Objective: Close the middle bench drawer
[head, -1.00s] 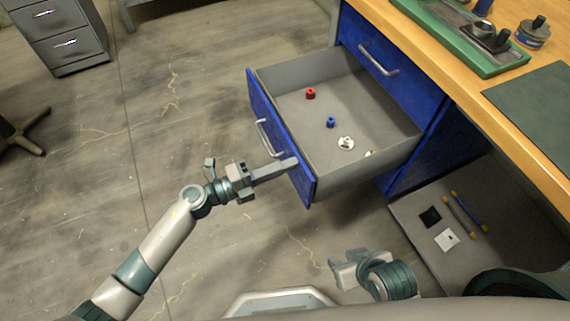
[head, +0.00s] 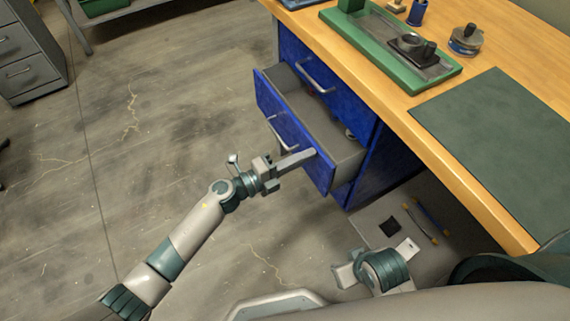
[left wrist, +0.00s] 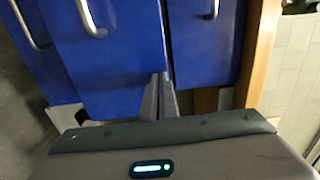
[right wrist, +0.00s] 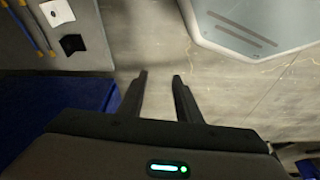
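The middle bench drawer (head: 290,128) has a blue front and a metal handle (head: 280,135). It stands partly pulled out of the bench, with part of its grey inside showing. My left gripper (head: 311,153) is shut and empty, its fingertips at the drawer front near the end closest to me, beside the handle. The left wrist view shows the shut fingers (left wrist: 160,82) against or very close to the blue front (left wrist: 115,65). My right gripper (right wrist: 160,75) is open and empty, low over the floor, away from the drawer.
The wooden bench top (head: 400,115) carries a green tray (head: 375,40) and a dark green mat (head: 500,125). A blue upper drawer (head: 320,70) is closed above. A low grey surface (head: 370,215) with small items lies under the bench. The floor to the left is free.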

